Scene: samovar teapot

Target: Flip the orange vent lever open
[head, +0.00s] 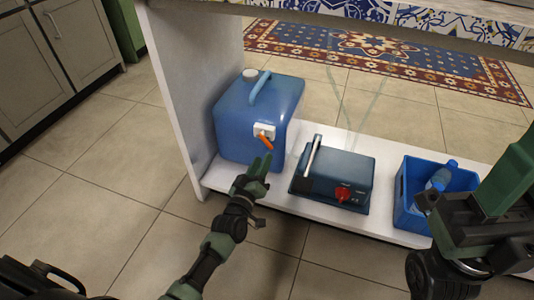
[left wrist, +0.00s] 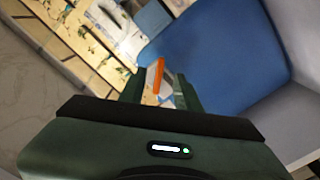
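The orange vent lever (head: 266,142) sticks out from a white fitting (head: 263,131) on the front of a blue jug (head: 232,118), and slants down to the right. The jug stands on a low white shelf. My left gripper (head: 260,167) is just below and in front of the lever. In the left wrist view the orange lever (left wrist: 158,75) shows in the gap between the two green fingertips (left wrist: 160,88). The left gripper is open there, and I cannot tell whether it touches the lever. My right gripper (head: 428,201) is at the right, its fingers unclear.
A dark blue box with a red knob (head: 342,193) sits right of the jug on the shelf (head: 384,229). A blue crate (head: 408,205) with a blue bottle (head: 440,178) is farther right. The white side panel (head: 190,75) stands left of the jug.

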